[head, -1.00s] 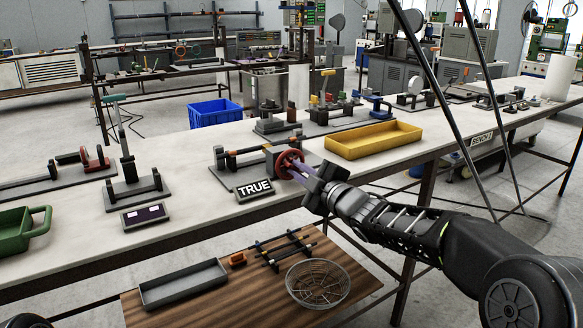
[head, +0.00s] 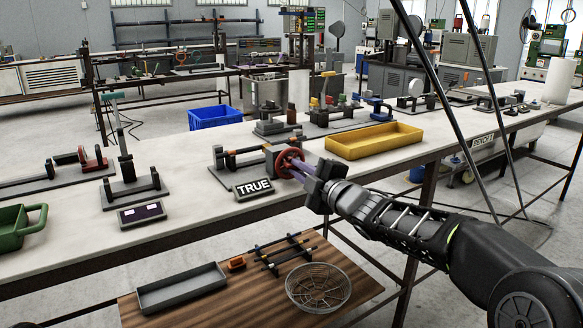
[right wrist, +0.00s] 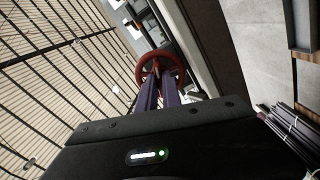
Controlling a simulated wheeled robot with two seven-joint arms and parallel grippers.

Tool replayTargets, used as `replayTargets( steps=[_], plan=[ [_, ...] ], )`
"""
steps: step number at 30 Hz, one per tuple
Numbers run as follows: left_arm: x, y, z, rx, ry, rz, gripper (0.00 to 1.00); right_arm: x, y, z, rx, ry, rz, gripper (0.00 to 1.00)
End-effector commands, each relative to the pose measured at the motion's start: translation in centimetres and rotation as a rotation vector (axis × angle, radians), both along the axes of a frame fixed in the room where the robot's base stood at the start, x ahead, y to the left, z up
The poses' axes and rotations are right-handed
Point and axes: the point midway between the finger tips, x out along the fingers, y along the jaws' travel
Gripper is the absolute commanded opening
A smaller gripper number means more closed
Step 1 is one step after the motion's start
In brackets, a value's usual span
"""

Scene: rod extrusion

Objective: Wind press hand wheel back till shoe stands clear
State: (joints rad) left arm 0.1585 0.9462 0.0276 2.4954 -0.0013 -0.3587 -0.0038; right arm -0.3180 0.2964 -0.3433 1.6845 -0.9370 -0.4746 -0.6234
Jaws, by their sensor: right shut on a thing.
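The red press hand wheel (head: 280,158) is at the right end of a small bench fixture (head: 220,173) with a horizontal rod and dark end blocks. My right gripper (head: 293,165) reaches in from the right, its purple fingers shut on the wheel at its middle. In the right wrist view the red wheel rim (right wrist: 181,72) shows around the two fingertips (right wrist: 158,74). My left gripper is not in view.
A yellow tray (head: 374,149) lies right of the fixture. Left of it stand a lever fixture (head: 131,190) and a small display (head: 141,215). A green tray (head: 20,232) is at far left. Below, a wooden surface holds a grey tray (head: 181,291) and wire basket (head: 318,288).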

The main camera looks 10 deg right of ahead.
Motion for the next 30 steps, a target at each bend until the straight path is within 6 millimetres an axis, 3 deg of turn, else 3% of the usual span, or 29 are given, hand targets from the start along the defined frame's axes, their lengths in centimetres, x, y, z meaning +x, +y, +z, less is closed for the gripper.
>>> replayTargets(
  steps=[6, 19, 30],
  plan=[
    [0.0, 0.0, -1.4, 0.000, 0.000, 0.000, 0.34, 0.0, 0.0, -0.2, -0.095, -0.039, 0.001, 0.00],
    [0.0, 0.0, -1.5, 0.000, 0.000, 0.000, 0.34, 0.0, 0.0, 0.0, -0.125, -0.050, 0.000, 0.00],
    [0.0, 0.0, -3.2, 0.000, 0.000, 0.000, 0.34, 0.0, 0.1, -0.1, -0.263, -0.107, 0.000, 0.00]
  ],
)
